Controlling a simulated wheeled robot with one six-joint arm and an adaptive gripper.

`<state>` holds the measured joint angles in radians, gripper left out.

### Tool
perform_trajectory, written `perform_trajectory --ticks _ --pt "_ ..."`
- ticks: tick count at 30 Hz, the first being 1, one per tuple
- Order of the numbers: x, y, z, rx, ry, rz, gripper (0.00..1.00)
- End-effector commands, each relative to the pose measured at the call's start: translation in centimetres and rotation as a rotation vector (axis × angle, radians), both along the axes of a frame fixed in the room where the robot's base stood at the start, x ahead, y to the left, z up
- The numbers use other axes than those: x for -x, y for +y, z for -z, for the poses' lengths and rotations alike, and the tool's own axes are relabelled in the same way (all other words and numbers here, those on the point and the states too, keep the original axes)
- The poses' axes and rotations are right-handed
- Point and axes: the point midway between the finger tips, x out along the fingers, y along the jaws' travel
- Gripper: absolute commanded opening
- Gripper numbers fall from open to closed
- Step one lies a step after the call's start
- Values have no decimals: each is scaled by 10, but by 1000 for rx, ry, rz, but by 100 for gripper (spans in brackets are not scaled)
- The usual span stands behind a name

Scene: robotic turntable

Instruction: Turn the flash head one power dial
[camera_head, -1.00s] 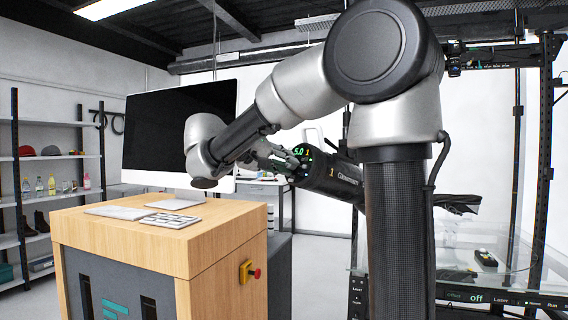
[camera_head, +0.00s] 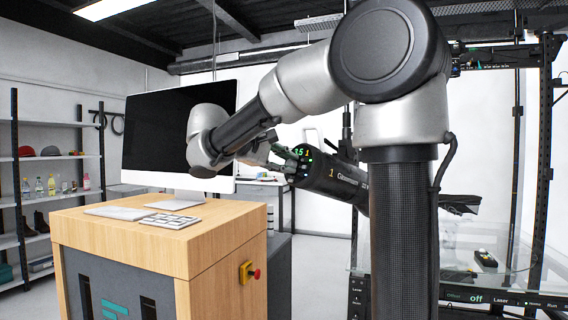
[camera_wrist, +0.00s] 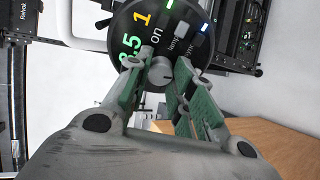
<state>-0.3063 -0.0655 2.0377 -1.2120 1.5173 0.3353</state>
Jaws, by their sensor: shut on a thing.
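The flash head one (camera_head: 330,177) is a dark cylinder marked "1" on its side, mounted at the centre right in the head view. Its round control face shows in the wrist view (camera_wrist: 140,22), with a green "3.5", a yellow "1" and the word "on". The power dial (camera_wrist: 161,71) is a small grey knob on the lower part of this face. My gripper (camera_wrist: 161,76) has its green-padded fingers shut on the dial, one on each side. In the head view my gripper (camera_head: 283,160) reaches the face from the left; the dial is hidden there.
A wooden desk (camera_head: 150,235) with a monitor (camera_head: 180,135) and keyboard (camera_head: 171,221) stands on the left, below my arm. A red stop button (camera_head: 256,273) is on its side. A glass-topped bench (camera_head: 485,272) is at the right. Shelves stand at the far left.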

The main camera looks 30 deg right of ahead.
Motion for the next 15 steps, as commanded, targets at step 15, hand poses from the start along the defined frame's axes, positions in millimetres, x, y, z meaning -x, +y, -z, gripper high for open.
perform_trajectory --ticks 15 --pt "0 0 0 20 224 -77 0"
